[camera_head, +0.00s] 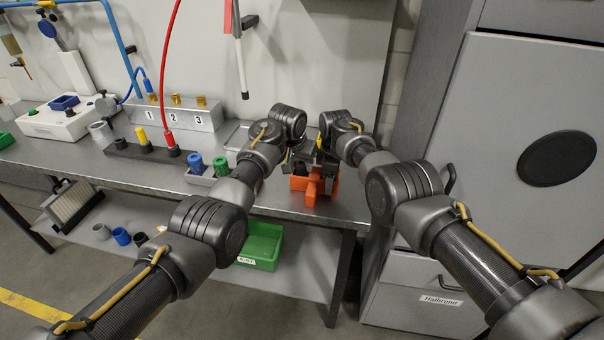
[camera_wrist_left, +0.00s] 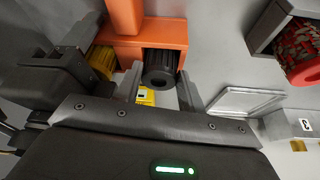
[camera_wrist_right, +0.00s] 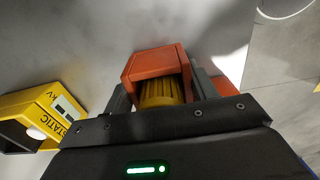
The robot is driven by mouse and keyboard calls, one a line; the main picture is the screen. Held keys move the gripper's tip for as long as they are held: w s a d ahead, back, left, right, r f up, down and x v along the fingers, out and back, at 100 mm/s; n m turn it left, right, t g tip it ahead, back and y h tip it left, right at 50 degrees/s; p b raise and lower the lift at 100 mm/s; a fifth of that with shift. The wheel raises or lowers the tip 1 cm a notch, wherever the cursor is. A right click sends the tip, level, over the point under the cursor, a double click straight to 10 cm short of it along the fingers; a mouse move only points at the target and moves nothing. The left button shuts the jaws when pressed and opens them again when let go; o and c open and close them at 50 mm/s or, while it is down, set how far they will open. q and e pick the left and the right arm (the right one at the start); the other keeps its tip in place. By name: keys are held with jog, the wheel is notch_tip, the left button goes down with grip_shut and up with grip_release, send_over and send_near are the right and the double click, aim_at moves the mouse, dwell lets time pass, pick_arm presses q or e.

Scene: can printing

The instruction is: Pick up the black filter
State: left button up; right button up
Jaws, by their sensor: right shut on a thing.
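The black filter (camera_wrist_left: 160,64) is a dark ribbed cylinder with a hollow end, sitting in the orange holder (camera_wrist_left: 150,45). It also shows in the head view (camera_head: 300,170) near the table's right end. My left gripper (camera_wrist_left: 161,88) is open, with one finger on each side of the black filter. A yellow ribbed filter (camera_wrist_right: 162,92) sits at another side of the same orange holder, seen also in the right wrist view (camera_wrist_right: 155,65). In the head view both wrists partly hide the holder (camera_head: 312,186).
A yellow STATIC device (camera_wrist_right: 40,118) stands near my right gripper. Blue and green cylinders (camera_head: 208,165) stand in a grey tray left of the holder. A numbered grey block (camera_head: 175,114) is at the back. A green bin (camera_head: 262,246) is below the table.

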pick_arm(q)
jog(key=c, duration=0.6)
pick_arm(e)
jog(key=o, duration=1.3)
pick_arm(q)
notch_tip(320, 180, up, 10)
pick_arm(e)
notch_tip(320, 180, up, 12)
jog(key=shift+f, duration=0.1)
